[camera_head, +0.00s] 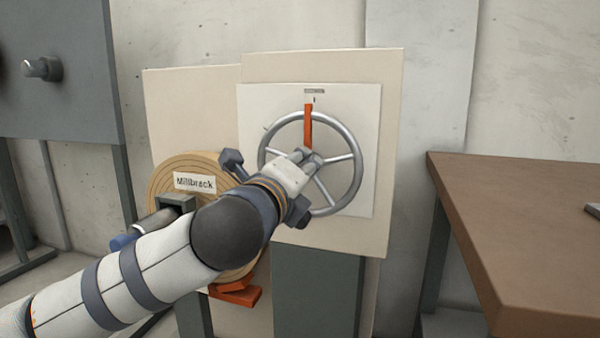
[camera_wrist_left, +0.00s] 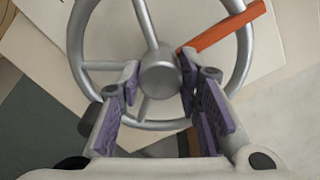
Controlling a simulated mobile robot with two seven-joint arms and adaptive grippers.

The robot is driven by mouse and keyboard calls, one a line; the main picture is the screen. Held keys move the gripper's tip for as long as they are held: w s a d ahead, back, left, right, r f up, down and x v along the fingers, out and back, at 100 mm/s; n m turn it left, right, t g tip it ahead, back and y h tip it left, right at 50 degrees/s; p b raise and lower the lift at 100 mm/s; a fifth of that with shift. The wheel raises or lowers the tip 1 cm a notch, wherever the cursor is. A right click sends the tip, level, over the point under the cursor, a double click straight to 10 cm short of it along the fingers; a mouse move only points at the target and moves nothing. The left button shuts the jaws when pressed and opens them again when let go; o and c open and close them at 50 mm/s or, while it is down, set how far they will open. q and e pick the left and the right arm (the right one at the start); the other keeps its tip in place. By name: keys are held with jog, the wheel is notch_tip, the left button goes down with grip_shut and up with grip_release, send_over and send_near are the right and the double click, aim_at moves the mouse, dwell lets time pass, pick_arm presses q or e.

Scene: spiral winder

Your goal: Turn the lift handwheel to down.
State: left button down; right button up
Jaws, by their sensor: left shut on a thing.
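The lift handwheel (camera_head: 359,172) is a grey metal wheel with several spokes, mounted on a pale square plate (camera_head: 364,102). An orange pointer bar (camera_head: 308,127) on it stands nearly straight up, below a small label (camera_head: 314,91) too small to read. My left gripper (camera_head: 310,157) is at the middle of the wheel. In the left wrist view, its purple-padded fingers (camera_wrist_left: 160,76) are on either side of the round hub of the handwheel (camera_wrist_left: 76,42), shut on it. The orange bar (camera_wrist_left: 225,28) slants to the upper right there. My forearm hides the wheel's lower left. My right gripper is not in view.
A tan round coil (camera_head: 172,173) labelled "Millbrack" stands behind my left arm. A brown table (camera_head: 510,200) is at the right. A grey cabinet with a knob (camera_head: 42,68) is at the left. Open floor is barely visible.

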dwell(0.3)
pick_arm(q)
jog(key=c, duration=1.2)
grip_release()
jog(key=shift+o, duration=0.2)
jog(key=v, duration=1.2)
jog(key=shift+r, duration=0.15)
